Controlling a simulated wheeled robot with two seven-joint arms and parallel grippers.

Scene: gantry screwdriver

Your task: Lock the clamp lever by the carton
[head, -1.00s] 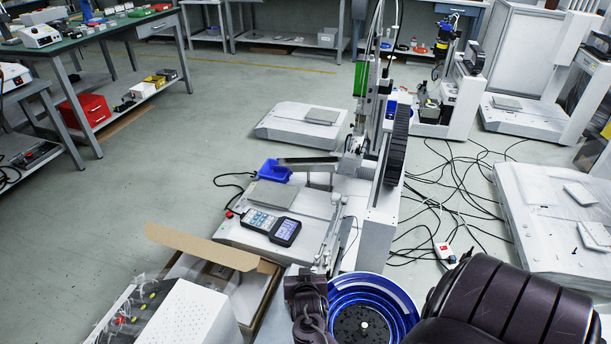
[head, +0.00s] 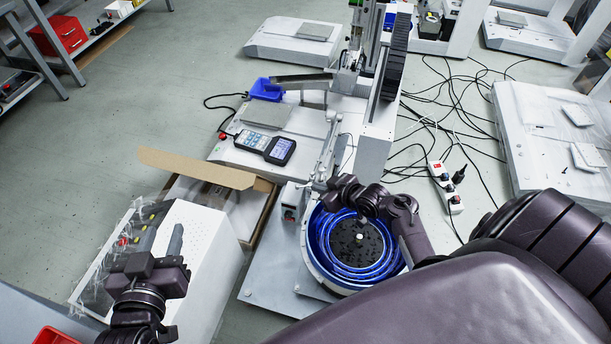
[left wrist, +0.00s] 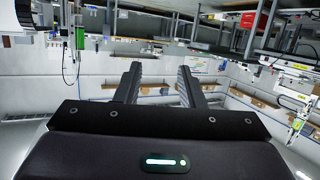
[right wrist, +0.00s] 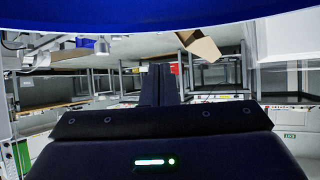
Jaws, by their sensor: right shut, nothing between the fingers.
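The open brown carton (head: 225,205) lies on the floor in front of the gantry machine. Its raised flap also shows in the right wrist view (right wrist: 200,44). I cannot make out the clamp lever for certain. A small grey box with a red spot (head: 291,204) stands between the carton and the blue bowl feeder (head: 318,245). My right gripper (head: 313,186) is shut and empty, just above and right of that box. Its closed fingers show in the right wrist view (right wrist: 158,75). My left gripper (head: 157,238) is open and empty before a white perforated box.
The white perforated box (head: 205,225) with clear wrap stands left of the carton. The gantry base carries a handheld pendant (head: 265,146) and a blue bin (head: 266,90). Cables and a power strip (head: 446,188) lie on the right.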

